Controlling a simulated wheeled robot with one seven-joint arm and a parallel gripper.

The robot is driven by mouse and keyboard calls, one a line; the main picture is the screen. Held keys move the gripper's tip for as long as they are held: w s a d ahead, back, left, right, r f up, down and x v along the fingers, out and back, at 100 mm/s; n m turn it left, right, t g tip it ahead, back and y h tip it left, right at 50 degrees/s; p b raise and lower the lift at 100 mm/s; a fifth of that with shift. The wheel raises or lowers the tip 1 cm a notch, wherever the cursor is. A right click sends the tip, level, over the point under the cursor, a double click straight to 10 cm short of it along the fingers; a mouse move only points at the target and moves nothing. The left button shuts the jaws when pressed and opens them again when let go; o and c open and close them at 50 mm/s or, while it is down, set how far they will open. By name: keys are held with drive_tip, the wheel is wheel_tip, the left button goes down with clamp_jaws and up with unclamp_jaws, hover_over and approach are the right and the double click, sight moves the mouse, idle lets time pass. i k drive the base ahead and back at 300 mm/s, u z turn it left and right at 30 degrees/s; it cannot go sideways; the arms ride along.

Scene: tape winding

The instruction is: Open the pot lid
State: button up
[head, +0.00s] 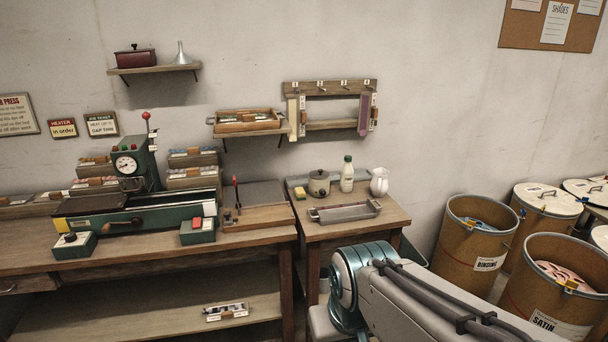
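A small beige pot (319,184) with a dark lid (319,174) stands upright at the back of the small wooden table, right of the big workbench. The lid appears to sit on the pot's rim. A white bottle with a green cap (347,175) stands just right of it. My arm reaches in from the lower right, in front of the table and well apart from the pot. My gripper is not visible in the head view.
A metal tray (344,211) lies on the table in front of the pot. A white jug (379,181) stands at the right and a yellow block (300,193) at the left. The green press (137,165) is farther left. Cardboard drums (472,235) stand at the right.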

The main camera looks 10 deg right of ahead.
sight(317, 174)
drive_tip(key=z, duration=0.35)
drive_tip(key=i, duration=2.1)
